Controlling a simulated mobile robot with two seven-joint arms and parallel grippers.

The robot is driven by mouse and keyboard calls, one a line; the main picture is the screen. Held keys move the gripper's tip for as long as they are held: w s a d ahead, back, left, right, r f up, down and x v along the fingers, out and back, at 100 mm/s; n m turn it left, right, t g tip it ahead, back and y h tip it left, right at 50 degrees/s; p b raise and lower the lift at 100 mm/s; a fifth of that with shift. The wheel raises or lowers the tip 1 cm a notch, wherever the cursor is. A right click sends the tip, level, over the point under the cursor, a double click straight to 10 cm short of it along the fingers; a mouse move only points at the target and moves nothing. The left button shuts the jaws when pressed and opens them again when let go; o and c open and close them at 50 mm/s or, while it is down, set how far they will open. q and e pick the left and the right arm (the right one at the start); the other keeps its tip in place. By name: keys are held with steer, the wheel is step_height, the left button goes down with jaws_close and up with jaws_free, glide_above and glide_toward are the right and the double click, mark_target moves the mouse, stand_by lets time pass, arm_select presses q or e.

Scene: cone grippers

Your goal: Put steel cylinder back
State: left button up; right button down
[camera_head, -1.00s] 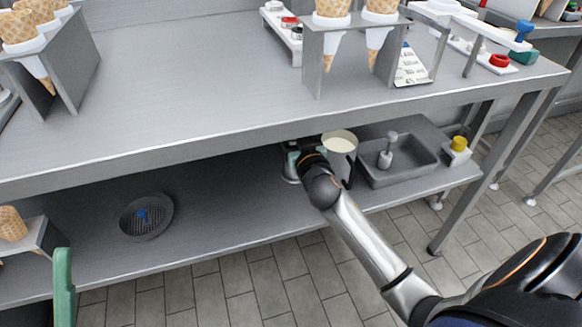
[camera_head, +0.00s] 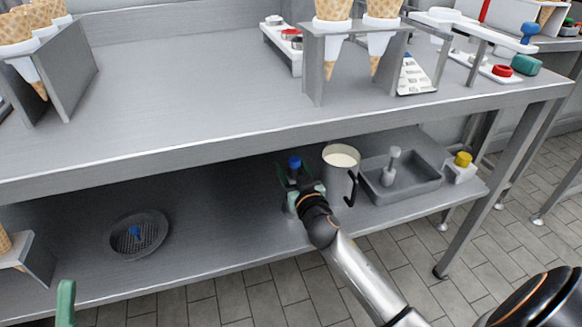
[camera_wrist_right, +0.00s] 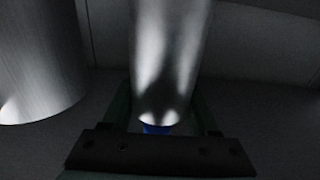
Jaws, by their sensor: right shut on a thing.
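My right gripper (camera_head: 294,187) is at the lower shelf, left of a steel pitcher. It is shut on the steel cylinder, which shows as a shiny upright shape (camera_wrist_right: 170,55) between the green fingers in the right wrist view. A blue knob (camera_head: 295,162) shows at the gripper in the head view, and a blue part also shows at the cylinder's end in the wrist view. Most of the cylinder is hidden in the head view. A green finger of my left gripper (camera_head: 66,303) shows at the lower left edge; its opening cannot be seen.
The steel pitcher (camera_head: 338,180) with pale contents stands close right of my right gripper. A grey basin (camera_head: 405,187) lies further right. A round drain-like dish (camera_head: 150,218) is on the shelf's left part. The upper tabletop (camera_head: 200,80) overhangs the shelf.

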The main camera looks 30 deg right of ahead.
steer(key=shift+c, duration=0.8)
jaws_free()
steer(key=shift+r, duration=0.15)
steer(key=p+v, duration=0.2)
steer(key=v, duration=1)
